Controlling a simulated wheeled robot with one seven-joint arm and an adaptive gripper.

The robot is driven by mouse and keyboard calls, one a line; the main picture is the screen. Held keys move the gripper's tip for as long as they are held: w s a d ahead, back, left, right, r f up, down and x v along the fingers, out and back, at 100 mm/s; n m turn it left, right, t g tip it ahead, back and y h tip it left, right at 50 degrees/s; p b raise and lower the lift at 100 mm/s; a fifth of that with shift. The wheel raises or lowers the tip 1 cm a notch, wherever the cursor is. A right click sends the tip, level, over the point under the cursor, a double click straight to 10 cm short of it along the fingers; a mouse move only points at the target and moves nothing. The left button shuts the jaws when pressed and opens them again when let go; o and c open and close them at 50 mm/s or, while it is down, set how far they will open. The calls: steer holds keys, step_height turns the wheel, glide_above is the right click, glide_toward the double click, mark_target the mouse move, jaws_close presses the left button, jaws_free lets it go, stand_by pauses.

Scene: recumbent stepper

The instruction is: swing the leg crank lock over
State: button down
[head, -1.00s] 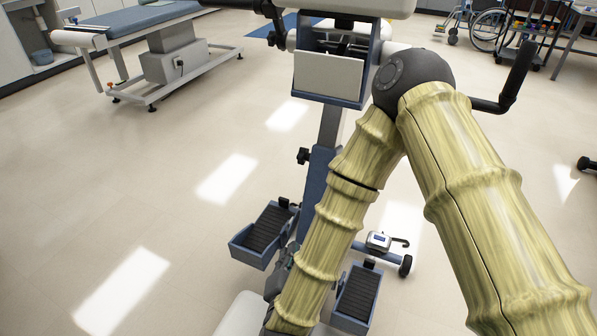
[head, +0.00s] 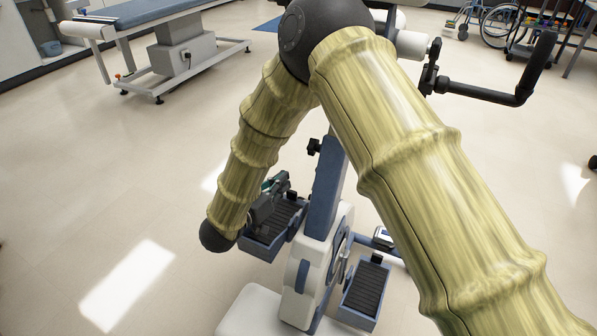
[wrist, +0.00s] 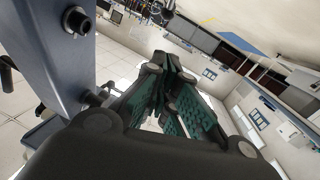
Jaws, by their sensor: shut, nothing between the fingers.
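The stepper's blue post (head: 325,190) stands upright above its white base housing (head: 318,265). A small grey lever (head: 346,262) shows beside the housing; I cannot tell for sure whether it is the leg crank lock. A black knob (head: 314,147) sticks out of the post's left side. My gripper (head: 278,183) is shut and empty, left of the post and above the left pedal (head: 268,238), apart from the lever. In the wrist view, my gripper's dark fingers with green pads (wrist: 168,85) are together, and the post (wrist: 55,55) rises at left.
The right foot pedal (head: 365,290) lies low beside the housing. A black hand crank (head: 510,90) reaches out at upper right. A treatment table (head: 165,30) and a wheelchair (head: 505,25) stand farther back. The floor at left is clear.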

steer(key=f+b+x, duration=0.2)
steer(key=b+x, duration=0.2)
steer(key=x, duration=0.9)
steer(key=shift+s+d+f+b, duration=0.15)
steer(key=shift+d+f+b, duration=0.1)
steer(key=shift+b, duration=0.15)
steer(key=shift+r, duration=0.1)
